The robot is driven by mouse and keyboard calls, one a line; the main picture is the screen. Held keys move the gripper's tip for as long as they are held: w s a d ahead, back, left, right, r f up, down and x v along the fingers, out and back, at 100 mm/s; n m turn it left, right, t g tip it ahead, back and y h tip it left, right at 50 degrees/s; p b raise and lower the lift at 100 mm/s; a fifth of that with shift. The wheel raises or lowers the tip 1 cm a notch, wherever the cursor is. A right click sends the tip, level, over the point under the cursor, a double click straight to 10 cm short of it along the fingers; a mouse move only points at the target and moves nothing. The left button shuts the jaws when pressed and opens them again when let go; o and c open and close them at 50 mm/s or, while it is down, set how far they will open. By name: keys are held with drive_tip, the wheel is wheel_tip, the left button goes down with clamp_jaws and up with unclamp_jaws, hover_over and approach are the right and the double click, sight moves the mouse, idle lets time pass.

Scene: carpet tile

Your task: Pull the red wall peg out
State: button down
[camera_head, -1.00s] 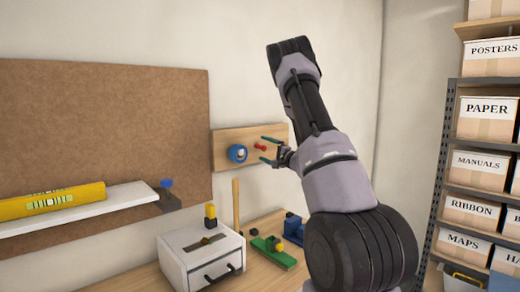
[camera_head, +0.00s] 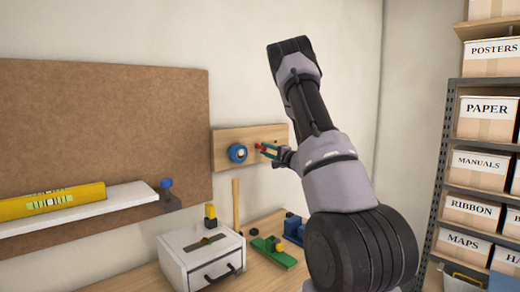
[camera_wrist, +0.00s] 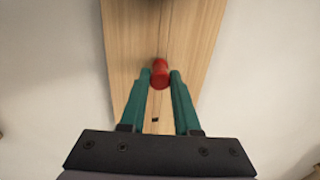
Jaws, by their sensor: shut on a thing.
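The red wall peg (camera_head: 258,146) sits at the wooden board (camera_head: 224,155) on the wall. It also shows in the wrist view (camera_wrist: 160,74), between the tips of my green fingers. My gripper (camera_head: 267,149) is shut on the peg, with one finger on each side of it; it also shows in the wrist view (camera_wrist: 160,80). I cannot tell whether the peg has moved out of the board at all. A small dark hole (camera_wrist: 155,120) shows in the board between my fingers.
Below are a white drawer box (camera_head: 185,265), a green block (camera_head: 275,252) and an upright wooden stick (camera_head: 236,205). A shelf with a yellow level (camera_head: 50,201) is at left. A rack of boxes stands right.

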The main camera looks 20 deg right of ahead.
sight(265, 149)
drive_tip(key=shift+v, duration=2.4)
drive_tip(key=v, duration=1)
